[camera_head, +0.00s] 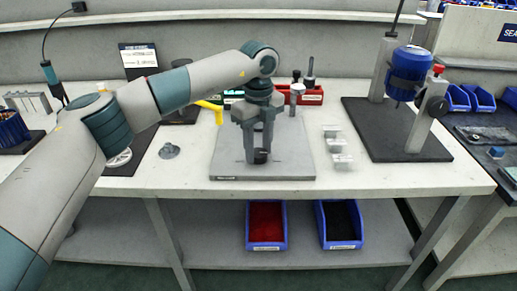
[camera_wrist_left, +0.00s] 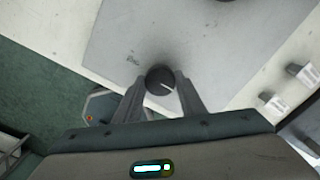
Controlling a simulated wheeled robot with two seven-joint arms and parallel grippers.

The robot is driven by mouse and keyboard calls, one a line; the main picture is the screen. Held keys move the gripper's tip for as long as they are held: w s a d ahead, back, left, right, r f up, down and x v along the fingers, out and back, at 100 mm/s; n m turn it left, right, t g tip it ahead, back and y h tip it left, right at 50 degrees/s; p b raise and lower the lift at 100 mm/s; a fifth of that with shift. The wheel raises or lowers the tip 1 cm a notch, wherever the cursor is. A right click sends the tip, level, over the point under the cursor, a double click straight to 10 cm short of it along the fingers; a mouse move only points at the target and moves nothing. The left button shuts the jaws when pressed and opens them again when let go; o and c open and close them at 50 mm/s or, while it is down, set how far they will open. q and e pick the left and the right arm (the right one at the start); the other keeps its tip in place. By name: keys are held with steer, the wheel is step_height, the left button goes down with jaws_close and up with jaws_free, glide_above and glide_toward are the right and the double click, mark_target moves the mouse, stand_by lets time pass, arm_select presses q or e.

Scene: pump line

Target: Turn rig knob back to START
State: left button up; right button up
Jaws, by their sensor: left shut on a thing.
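A round black knob (camera_wrist_left: 160,77) with a white pointer line sits between the fingertips of my left gripper (camera_wrist_left: 163,86) in the left wrist view. The pointer slants toward the lower right there. In the head view my left gripper (camera_head: 260,150) points down over the front part of a grey plate (camera_head: 225,165), shut on the black knob (camera_head: 260,157). The fingers hide part of the knob in the head view. No START lettering is readable; faint marks show on the plate in the wrist view. My right gripper is not in view.
A blue motor (camera_head: 410,68) on a dark-based stand (camera_head: 385,130) is at the right. Several pale small blocks (camera_head: 338,148) lie beside the plate. A red tray (camera_head: 311,96) is behind. Blue bins (camera_head: 266,240) stand on the lower shelf. The front tabletop strip is clear.

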mark_target(258, 152)
arm_select(q)
steer(key=shift+w+r, duration=0.1)
steer(key=o, duration=1)
steer(key=shift+o, duration=0.2)
step_height(258, 152, up, 17)
steer(key=shift+r, duration=0.15)
stand_by(0.3)
